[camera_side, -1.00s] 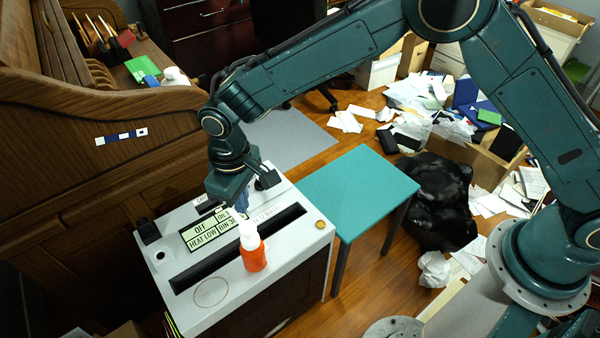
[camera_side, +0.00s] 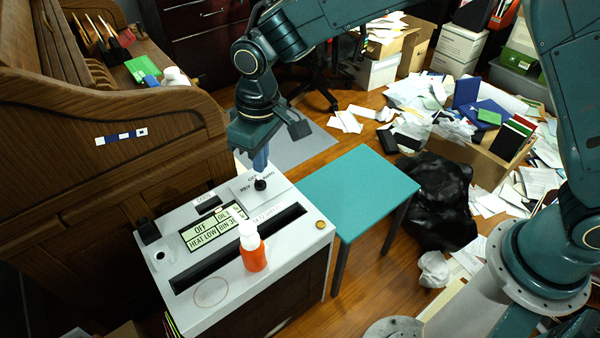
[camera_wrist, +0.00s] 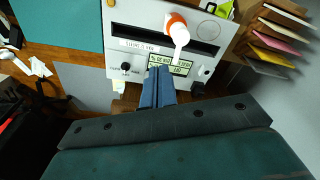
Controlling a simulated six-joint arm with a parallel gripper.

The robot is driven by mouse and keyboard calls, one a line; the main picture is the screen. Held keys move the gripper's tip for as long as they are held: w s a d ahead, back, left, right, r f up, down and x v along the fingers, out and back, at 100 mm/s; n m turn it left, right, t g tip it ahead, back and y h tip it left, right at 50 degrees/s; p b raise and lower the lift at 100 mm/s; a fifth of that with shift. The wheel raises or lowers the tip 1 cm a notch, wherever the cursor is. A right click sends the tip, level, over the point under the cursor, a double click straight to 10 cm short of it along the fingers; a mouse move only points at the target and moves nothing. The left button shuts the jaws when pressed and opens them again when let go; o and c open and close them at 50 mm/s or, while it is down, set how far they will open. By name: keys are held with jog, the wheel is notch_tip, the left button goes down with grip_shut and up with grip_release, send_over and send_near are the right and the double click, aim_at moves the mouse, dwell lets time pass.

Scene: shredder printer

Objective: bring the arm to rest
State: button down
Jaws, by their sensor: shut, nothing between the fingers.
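My gripper (camera_side: 261,160) points down above the back right part of the shredder's top panel (camera_side: 212,292). It is shut and empty. Near its tip in the side view is a black knob (camera_side: 260,184) on the panel; the wrist view shows the gripper's fingers (camera_wrist: 158,85) apart from that knob (camera_wrist: 125,67). An orange bottle with a white cap (camera_side: 253,252) stands upright on the panel beside the long slot. The display (camera_side: 211,229) reads OFF and HEAT LOW.
A teal table (camera_side: 358,190) stands right of the shredder. A wooden roll-top desk (camera_side: 110,190) stands at the left. A black bag (camera_side: 436,200), scattered papers and boxes (camera_side: 462,45) cover the floor at the right. Open air lies above the teal table.

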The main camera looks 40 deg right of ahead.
jog(key=s+d+r+m+t, duration=0.1)
jog(key=s+d+r, duration=0.3)
jog(key=d+r, duration=0.4)
jog(key=s+d+r+m+t, duration=0.1)
jog(key=s+d+r, duration=0.4)
jog(key=d+r, duration=0.25)
jog(key=s+d+m+t, duration=0.1)
jog(key=s+d, duration=0.4)
jog(key=s, duration=0.3)
jog(key=s+d+m+t, duration=0.2)
jog(key=s+d, duration=0.4)
jog(key=s, duration=0.2)
jog(key=shift+s+r, duration=0.4)
jog(key=shift+r, duration=0.05)
jog(key=shift+w, duration=0.2)
